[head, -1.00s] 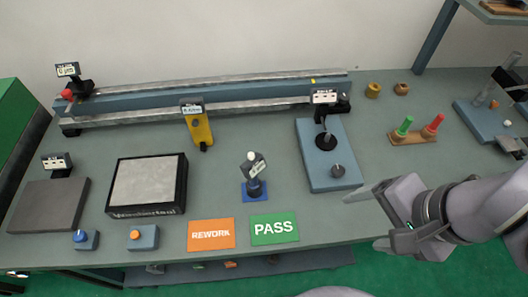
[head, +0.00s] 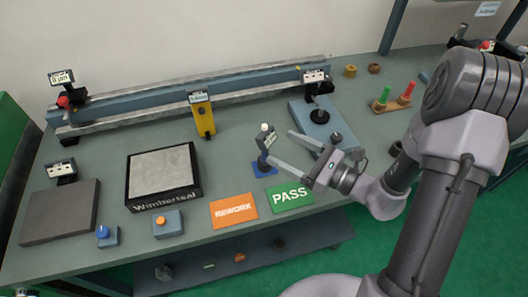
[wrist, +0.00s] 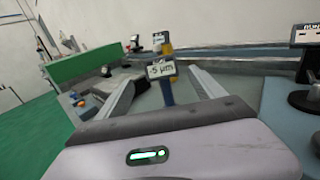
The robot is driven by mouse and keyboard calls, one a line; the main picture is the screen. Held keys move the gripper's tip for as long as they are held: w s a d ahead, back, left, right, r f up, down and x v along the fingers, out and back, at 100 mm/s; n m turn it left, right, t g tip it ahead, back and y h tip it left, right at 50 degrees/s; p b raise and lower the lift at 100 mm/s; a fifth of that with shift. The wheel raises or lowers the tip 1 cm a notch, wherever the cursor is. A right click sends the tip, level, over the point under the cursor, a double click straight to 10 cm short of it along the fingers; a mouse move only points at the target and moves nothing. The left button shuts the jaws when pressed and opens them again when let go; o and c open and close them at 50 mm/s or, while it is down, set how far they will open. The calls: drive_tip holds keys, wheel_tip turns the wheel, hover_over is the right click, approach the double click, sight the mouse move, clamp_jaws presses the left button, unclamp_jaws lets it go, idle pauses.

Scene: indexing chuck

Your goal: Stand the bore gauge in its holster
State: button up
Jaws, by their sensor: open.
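The bore gauge (head: 263,142) has a white round top, a tilted display head and a dark body. It stands on a small blue base (head: 262,170), which looks like its holster; I cannot tell how deep it sits. In the wrist view the gauge's display (wrist: 161,70) shows ahead, between my fingers, with a blue part below it. My gripper (head: 280,147) is open and empty. Its two long fingers point left toward the gauge, with the tips close to its right side. They do not close around it. The lower finger partly overlaps the base area in the head view.
A green PASS card (head: 290,198) and an orange REWORK card (head: 233,210) lie in front. A blue plate with a dark post (head: 320,116) stands behind my gripper. A yellow stand (head: 203,118) and a long rail (head: 150,107) are behind the gauge. A grey block (head: 160,175) is left.

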sight(271, 140)
drive_tip(key=b+x, duration=0.1)
drive_tip(key=x, duration=0.5)
drive_tip(key=shift+w+a+r, duration=0.15)
drive_tip(key=shift+w+a, duration=0.05)
drive_tip(key=shift+w, duration=0.15)
clamp_jaws()
